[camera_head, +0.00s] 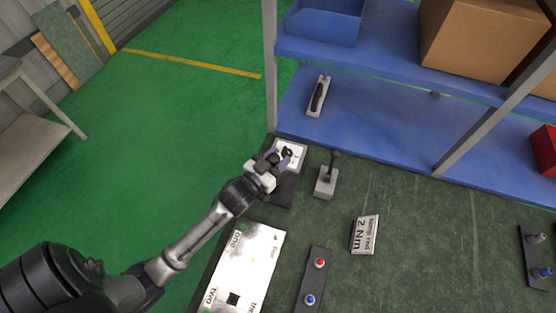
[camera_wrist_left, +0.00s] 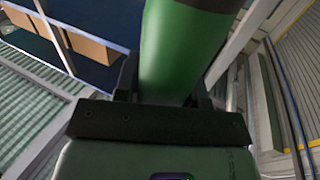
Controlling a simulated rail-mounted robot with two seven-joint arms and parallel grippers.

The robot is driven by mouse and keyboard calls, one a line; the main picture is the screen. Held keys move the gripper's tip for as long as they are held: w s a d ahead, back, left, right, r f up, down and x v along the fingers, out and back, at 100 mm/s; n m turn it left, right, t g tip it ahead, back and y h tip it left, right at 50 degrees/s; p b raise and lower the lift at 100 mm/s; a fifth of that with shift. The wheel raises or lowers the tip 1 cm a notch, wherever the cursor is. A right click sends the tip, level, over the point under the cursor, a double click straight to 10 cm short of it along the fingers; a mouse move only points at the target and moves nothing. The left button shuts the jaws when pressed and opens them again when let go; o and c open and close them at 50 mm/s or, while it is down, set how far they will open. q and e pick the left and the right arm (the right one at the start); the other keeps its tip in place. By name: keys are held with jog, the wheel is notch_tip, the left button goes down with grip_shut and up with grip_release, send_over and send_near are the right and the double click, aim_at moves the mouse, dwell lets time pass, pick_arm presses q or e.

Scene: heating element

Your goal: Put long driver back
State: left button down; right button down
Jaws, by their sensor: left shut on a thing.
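My left gripper (camera_head: 277,162) is at the far left corner of the table, over a white plate (camera_head: 297,150) on a dark base. In the left wrist view the gripper (camera_wrist_left: 165,92) is shut on a thick green cylinder (camera_wrist_left: 182,52) with a dark end, which looks like the driver's handle. In the head view the held driver is mostly hidden by the gripper, so I cannot tell whether its tip touches the plate. A grey block holder (camera_head: 326,186) with a dark upright tool (camera_head: 333,163) stands to the right. My right gripper is not in view.
A blue shelf (camera_head: 390,130) with a metal post (camera_head: 270,70) rises close behind the gripper. A black-handled tool (camera_head: 318,95) lies on it. A labelled block (camera_head: 365,234), a button box (camera_head: 314,280) and a white panel (camera_head: 245,265) are on the table nearer me.

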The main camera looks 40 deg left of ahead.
pick_arm(q)
jog(key=shift+f, duration=0.45)
jog(key=shift+f, duration=0.2)
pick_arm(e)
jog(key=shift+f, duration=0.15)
pick_arm(q)
jog(key=c, duration=0.7)
grip_release()
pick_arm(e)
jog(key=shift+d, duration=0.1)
pick_arm(q)
jog(key=shift+r, duration=0.2)
jog(key=s, duration=0.7)
jog(key=shift+s, duration=0.25)
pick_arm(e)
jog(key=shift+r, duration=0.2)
